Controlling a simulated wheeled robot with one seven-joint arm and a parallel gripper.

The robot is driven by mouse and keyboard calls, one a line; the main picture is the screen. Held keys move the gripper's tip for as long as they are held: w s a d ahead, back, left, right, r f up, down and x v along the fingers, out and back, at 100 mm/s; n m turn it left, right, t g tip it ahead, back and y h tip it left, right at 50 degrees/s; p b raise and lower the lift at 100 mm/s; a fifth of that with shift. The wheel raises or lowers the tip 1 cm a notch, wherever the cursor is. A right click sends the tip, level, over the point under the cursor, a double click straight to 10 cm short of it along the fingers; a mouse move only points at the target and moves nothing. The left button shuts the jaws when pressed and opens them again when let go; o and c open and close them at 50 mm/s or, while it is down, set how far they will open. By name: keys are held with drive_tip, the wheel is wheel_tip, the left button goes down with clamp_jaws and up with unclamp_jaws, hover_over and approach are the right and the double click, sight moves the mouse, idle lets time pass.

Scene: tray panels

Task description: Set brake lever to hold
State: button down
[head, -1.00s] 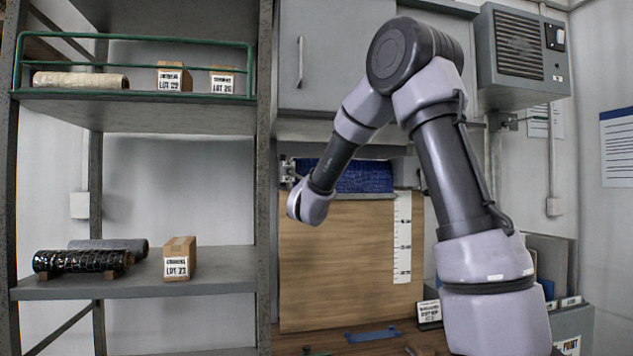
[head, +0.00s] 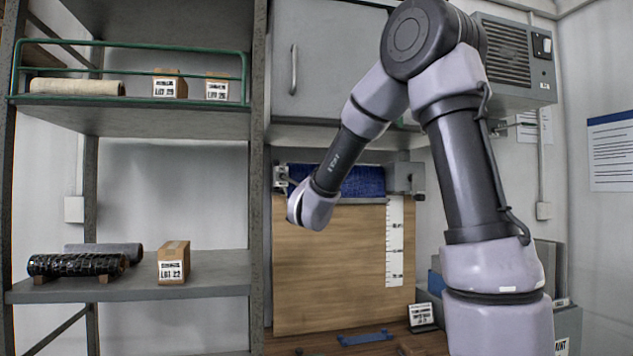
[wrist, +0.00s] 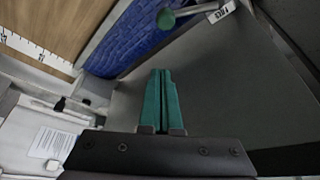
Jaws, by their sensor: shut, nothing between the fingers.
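The brake lever shows in the wrist view as a thin metal rod with a green ball knob (wrist: 166,19) at its end, near the top. A small white label (wrist: 222,12) beside the rod's other end seems to read FREE. A blue roll (wrist: 140,35) lies left of the knob; in the head view the blue roll (head: 362,181) hangs above a wooden panel. My gripper (wrist: 161,72) has green fingers, shut and empty, pointing toward the lever and apart from the knob. In the head view my wrist hides the fingers, and I cannot make out the lever.
A grey bracket (head: 405,178) stands at the roll's right end. A wooden panel (head: 325,265) with a white scale (head: 395,240) is below. A shelf rack with boxes (head: 173,262) and rolls stands left. A grey cabinet (head: 315,70) hangs above.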

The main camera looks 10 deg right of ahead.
drive_tip(key=shift+v, duration=1.2)
drive_tip(key=shift+d, duration=0.1)
drive_tip(key=s+f+n+g+y, duration=0.2)
drive_tip(key=s+f+n+g, duration=0.1)
drive_tip(key=s, duration=0.7)
drive_tip(key=s+d+f+n+g+y, duration=0.1)
drive_tip(key=s+f+n+g+y, duration=0.2)
drive_tip(key=s, duration=0.8)
drive_tip(key=s+d+f+n+g+y, duration=0.1)
drive_tip(key=s+f+n+g+y, duration=0.2)
drive_tip(key=s, duration=0.7)
wheel_tip(320, 180, down, 2)
drive_tip(key=g, duration=0.4)
drive_tip(key=shift+s+d+f+n, duration=0.2)
drive_tip(key=shift+s+n, duration=0.1)
drive_tip(key=shift+s, duration=0.05)
